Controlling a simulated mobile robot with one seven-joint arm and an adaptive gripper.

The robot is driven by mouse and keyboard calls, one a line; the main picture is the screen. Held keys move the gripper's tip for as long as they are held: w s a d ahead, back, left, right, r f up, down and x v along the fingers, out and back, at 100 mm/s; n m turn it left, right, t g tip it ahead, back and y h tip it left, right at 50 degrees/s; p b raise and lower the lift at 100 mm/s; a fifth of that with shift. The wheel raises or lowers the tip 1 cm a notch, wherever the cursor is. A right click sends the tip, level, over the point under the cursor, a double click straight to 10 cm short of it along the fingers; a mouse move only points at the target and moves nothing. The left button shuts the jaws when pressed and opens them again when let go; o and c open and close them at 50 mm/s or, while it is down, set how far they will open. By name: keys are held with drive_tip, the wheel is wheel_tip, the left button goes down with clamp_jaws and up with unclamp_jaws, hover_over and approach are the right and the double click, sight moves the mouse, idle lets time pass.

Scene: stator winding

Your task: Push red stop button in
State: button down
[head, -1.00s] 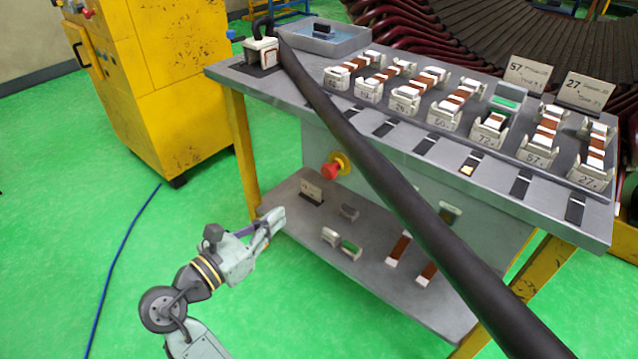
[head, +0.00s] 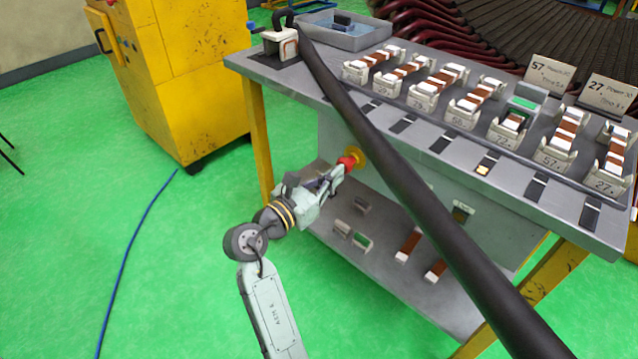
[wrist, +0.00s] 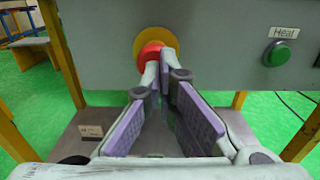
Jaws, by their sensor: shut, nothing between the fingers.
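The red stop button (head: 346,161) sits on a yellow round backing (head: 357,154) on the grey panel below the tabletop. In the wrist view the red button (wrist: 149,51) shows straight ahead, with the yellow backing (wrist: 152,36) around it. My gripper (head: 340,173) is shut and empty, its tips right at the button. In the wrist view my fingertips (wrist: 159,66) cover the button's lower right part. They look to be at or against its face. I cannot tell whether the button is pressed in.
A green button (wrist: 277,54) labelled "Heat" is on the same panel to the right. The lower shelf (head: 375,235) holds several small parts below my gripper. A thick black tube (head: 400,180) crosses in front of the table.

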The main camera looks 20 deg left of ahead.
drive_tip(key=shift+w+d, duration=0.1)
drive_tip(key=shift+w, duration=0.2)
